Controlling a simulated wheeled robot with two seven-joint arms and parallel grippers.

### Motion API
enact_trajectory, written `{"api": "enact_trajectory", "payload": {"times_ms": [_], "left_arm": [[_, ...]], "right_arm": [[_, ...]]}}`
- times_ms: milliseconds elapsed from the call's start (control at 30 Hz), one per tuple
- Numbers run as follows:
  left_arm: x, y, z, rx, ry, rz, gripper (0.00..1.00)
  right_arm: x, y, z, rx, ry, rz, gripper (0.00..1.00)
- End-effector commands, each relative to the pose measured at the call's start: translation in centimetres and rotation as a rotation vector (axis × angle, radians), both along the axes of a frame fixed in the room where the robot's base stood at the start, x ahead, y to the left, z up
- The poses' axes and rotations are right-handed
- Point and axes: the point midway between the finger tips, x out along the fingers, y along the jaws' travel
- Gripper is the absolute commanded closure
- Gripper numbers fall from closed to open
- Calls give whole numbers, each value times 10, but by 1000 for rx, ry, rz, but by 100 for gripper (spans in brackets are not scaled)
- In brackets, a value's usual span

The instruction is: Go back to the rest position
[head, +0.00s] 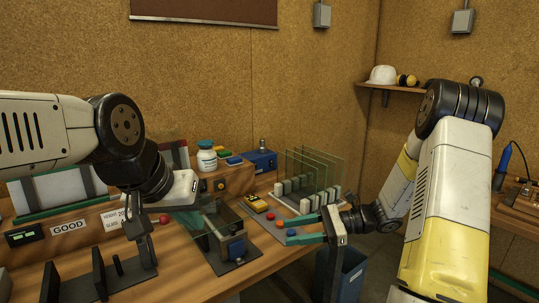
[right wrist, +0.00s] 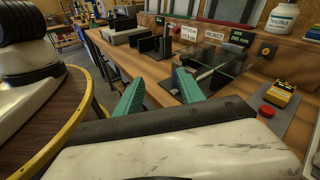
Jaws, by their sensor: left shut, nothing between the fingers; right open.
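My left gripper (head: 190,219) is over the bench at the left of the glass fixture, its teal fingers shut and empty, partly hidden by its own wrist. My right gripper (head: 291,231) is open and empty, its two teal fingers pointing left above the front of the bench. In the right wrist view the same fingers (right wrist: 158,92) stand apart with nothing between them. The glass fixture (head: 232,262), a dark base with a glass panel and a blue block, stands between the two grippers. It also shows beyond the fingers in the right wrist view (right wrist: 220,72).
A rack (head: 310,200) of upright glass panes stands behind my right gripper. A red button (head: 291,232) and a yellow meter (head: 257,206) lie near it. Black stands (head: 100,275) occupy the front left. A blue bin (head: 350,272) is below the bench. A white bottle (head: 207,158) stands behind.

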Motion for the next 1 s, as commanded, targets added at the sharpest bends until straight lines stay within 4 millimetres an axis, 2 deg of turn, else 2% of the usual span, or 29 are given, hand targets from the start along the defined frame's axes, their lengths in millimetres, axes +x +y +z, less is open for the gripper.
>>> {"api": "enact_trajectory", "payload": {"times_ms": [167,367,500,700,1000], "left_arm": [[0,0,0,0,0,0,100],[0,0,0,0,0,0,100],[0,0,0,0,0,0,100],[0,0,0,0,0,0,100],[0,0,0,0,0,0,100]], "right_arm": [[-26,7,24,-137,-131,113,54],[-71,7,55,-381,-377,300,54],[-103,-3,74,-580,-594,436,54],[-136,-27,102,-859,-925,599,54],[-162,-64,144,-1211,-1363,743,54]]}}
